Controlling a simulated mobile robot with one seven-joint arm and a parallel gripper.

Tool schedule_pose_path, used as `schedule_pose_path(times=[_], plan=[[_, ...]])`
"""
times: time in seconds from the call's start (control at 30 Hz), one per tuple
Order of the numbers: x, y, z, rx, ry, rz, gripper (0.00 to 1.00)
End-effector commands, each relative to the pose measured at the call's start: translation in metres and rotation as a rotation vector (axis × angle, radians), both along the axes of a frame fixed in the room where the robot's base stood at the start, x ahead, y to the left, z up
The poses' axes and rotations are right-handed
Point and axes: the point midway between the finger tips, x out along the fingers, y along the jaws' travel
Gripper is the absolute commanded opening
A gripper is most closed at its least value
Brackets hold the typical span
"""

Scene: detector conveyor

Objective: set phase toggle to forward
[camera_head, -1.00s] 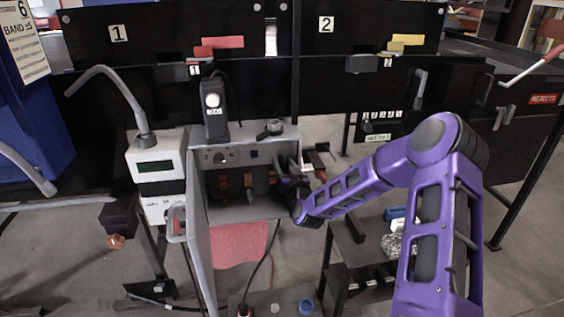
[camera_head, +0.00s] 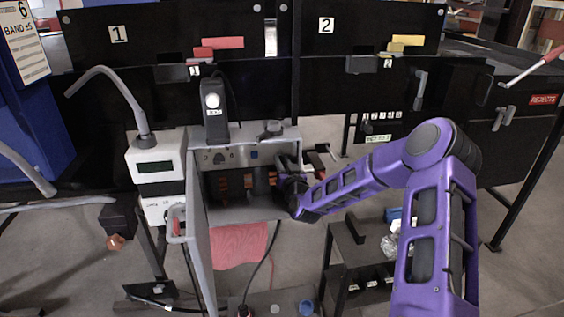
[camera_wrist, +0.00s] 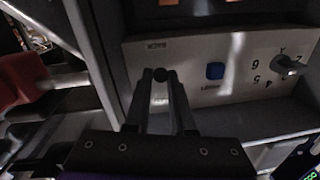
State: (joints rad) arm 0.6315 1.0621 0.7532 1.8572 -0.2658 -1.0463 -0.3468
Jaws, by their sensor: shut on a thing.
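An open grey cabinet (camera_head: 255,210) stands at the centre of the head view, its control panel at the upper back inside. In the wrist view, the pale panel (camera_wrist: 190,52) carries a blue button (camera_wrist: 214,71) and a numbered rotary knob (camera_wrist: 288,66). A small dark round-ended toggle (camera_wrist: 160,75) sits between my fingertips, under a small label too blurred to read. My gripper (camera_wrist: 161,84) is shut on this toggle. In the head view my gripper (camera_head: 286,180) is at the cabinet's right side, its fingertips mostly hidden. The toggle's setting cannot be read.
The cabinet's grey door (camera_head: 202,255) hangs open towards me on the left. A white meter box (camera_head: 160,165) stands beside it. A dark low table (camera_head: 352,255) with small items is below my arm. A black cable hangs in front of the cabinet.

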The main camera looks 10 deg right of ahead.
Motion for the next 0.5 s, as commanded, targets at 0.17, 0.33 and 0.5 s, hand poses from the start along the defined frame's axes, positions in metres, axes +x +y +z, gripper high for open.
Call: schedule_pose_path(times=[0.17, 0.33, 0.5], plan=[[0.000, 0.000, 0.002, -0.001, 0.006, 0.000, 0.00], [-0.001, 0.001, 0.007, -0.002, 0.050, 0.001, 0.00], [-0.001, 0.001, 0.015, -0.003, 0.146, 0.002, 0.00]])
